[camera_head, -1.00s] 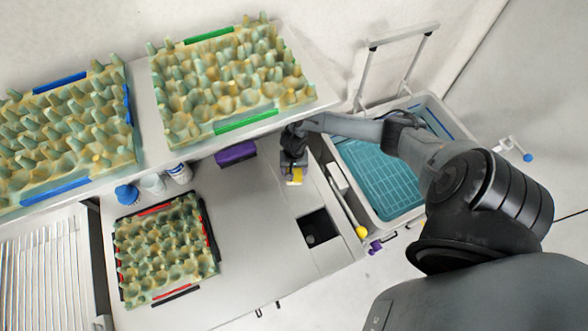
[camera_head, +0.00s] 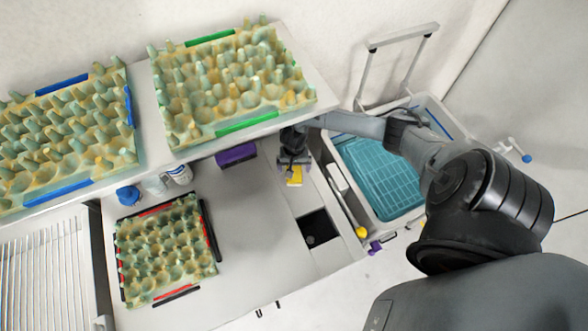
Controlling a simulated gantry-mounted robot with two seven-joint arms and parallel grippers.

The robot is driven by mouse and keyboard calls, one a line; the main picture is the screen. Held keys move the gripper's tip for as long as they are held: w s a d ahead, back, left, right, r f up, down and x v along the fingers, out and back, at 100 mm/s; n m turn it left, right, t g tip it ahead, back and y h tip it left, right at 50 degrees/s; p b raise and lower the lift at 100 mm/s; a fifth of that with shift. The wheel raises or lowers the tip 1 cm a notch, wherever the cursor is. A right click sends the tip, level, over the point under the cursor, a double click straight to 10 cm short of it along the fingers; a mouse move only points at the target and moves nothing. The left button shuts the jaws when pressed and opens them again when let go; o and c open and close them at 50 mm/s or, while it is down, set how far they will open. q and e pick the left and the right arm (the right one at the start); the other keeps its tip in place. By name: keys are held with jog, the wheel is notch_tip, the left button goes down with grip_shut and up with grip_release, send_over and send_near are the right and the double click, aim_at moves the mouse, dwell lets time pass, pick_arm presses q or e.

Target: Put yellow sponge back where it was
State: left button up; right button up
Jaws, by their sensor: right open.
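The yellow sponge (camera_head: 294,177) is a small yellow block at the right part of the grey counter, above the square dark opening in the picture. My right gripper (camera_head: 292,163) is open, directly at the sponge's upper end in the picture. The gripper hides part of the sponge's far side. Whether the fingers still touch the sponge is too small to tell. My left gripper is not in view.
A dark square opening (camera_head: 317,229) lies in the counter below the sponge. A purple box (camera_head: 236,156) sits to the left, under the shelf edge. A red-marked egg tray (camera_head: 210,238) stands at left. A bin with a teal basket (camera_head: 378,180) is at right.

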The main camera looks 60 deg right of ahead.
notch_tip(320, 180, up, 4)
jog(key=shift+f+p, duration=0.1)
jog(key=shift+p, duration=0.2)
jog(key=shift+a+r, duration=0.2)
jog(key=a+n, duration=0.1)
jog(key=a, duration=0.2)
jog(key=w+a+f+n+t, duration=0.1)
jog(key=a+n, duration=0.1)
jog(key=a, duration=0.2)
jog(key=a+n+t, duration=0.1)
jog(key=a+n, duration=0.1)
jog(key=a, duration=0.2)
jog(key=shift+w+f, duration=0.25)
jog(key=s+a+r+n+t, duration=0.35)
jog(key=a+r+n, duration=0.4)
jog(key=a, duration=0.55)
jog(key=s+d+r+n+g, duration=0.1)
jog(key=s+r+g, duration=0.1)
jog(key=s+r, duration=0.5)
jog(key=shift+s+n, duration=0.35)
jog(key=shift+s, duration=0.75)
notch_tip(320, 180, up, 6)
jog(key=p, duration=0.6)
